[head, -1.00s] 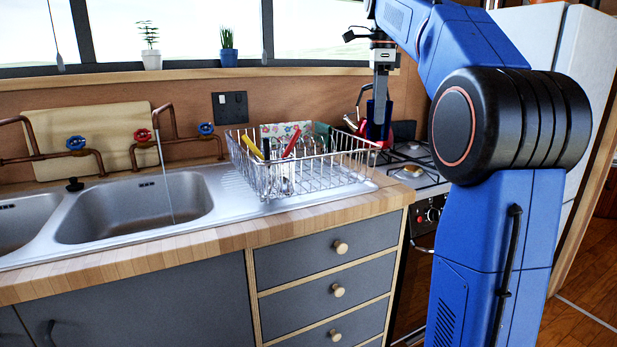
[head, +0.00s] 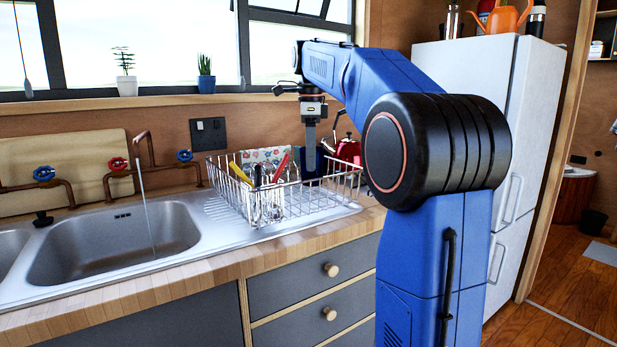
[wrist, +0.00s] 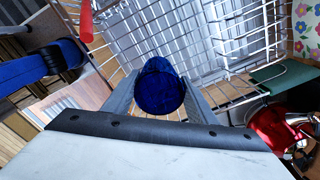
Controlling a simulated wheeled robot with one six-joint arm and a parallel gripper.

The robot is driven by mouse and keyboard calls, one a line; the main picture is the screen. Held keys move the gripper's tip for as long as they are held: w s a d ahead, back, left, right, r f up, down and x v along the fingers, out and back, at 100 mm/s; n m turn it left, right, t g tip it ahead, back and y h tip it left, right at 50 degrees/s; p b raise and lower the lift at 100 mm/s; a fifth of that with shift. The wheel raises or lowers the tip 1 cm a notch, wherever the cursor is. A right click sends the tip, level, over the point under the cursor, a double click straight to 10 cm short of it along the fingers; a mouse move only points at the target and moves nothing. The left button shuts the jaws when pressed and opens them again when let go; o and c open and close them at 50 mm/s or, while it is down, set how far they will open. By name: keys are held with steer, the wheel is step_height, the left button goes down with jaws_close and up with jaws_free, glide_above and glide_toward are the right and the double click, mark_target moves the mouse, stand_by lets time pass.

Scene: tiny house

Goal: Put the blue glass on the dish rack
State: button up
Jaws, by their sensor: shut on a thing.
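The blue glass (wrist: 160,88) is held between the two fingers of my gripper (wrist: 160,100) in the wrist view. My gripper is shut on it. In the head view my gripper (head: 312,150) points down at the right rear part of the wire dish rack (head: 334,203), with the dark blue glass (head: 320,160) partly hidden behind the rack's wires. The rack's wires also show around and beyond the glass in the wrist view (wrist: 222,62). I cannot tell whether the glass touches the rack.
A red kettle (head: 348,151) stands just right of the rack, close to my gripper. The sink (head: 115,240) is at left, its tap running.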

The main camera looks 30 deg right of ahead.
mark_target(311, 173)
steer(key=shift+f, duration=2.4)
steer(key=o, duration=1.2)
steer(key=shift+f, duration=0.1)
steer(key=r, duration=1.2)
steer(key=shift+s+a+r, duration=0.1)
steer(key=shift+s+r, duration=0.05)
steer(key=shift+s, duration=0.05)
